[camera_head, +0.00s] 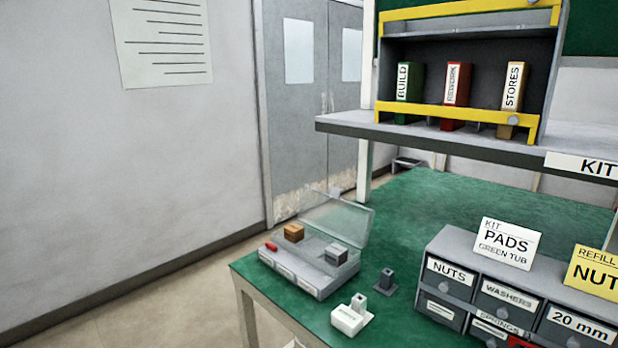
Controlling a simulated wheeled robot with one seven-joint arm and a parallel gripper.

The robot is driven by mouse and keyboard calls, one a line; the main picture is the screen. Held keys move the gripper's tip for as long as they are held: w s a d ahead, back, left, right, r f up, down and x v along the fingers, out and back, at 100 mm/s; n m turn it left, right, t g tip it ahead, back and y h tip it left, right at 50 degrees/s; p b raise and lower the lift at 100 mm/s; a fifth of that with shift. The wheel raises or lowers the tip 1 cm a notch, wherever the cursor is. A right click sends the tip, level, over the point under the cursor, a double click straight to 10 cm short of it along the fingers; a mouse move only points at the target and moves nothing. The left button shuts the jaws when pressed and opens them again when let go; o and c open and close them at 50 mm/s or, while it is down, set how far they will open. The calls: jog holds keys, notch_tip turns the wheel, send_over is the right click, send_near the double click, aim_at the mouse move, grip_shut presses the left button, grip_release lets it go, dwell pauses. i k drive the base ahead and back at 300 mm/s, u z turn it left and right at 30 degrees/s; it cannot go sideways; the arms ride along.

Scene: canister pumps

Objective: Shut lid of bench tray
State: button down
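The bench tray (318,287) is a shallow grey box near the front left corner of the green bench. Its clear lid (336,222) stands open, tilted up along the tray's back edge. Inside the tray are an orange-brown block (293,232), a grey block (335,254) and a small red piece (271,246). My gripper is not in view.
A white block (347,320) and a dark grey post on a base (386,282) stand right of the tray. A labelled drawer unit (480,290) fills the bench's right front. A shelf (450,145) with books overhangs the back. Green bench top (420,205) behind the tray is clear.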

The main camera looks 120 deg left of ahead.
aim_at(335, 193)
jog(key=z, duration=0.05)
jog(key=k, duration=2.05)
jog(key=u, duration=2.5)
jog(key=i, duration=1.7)
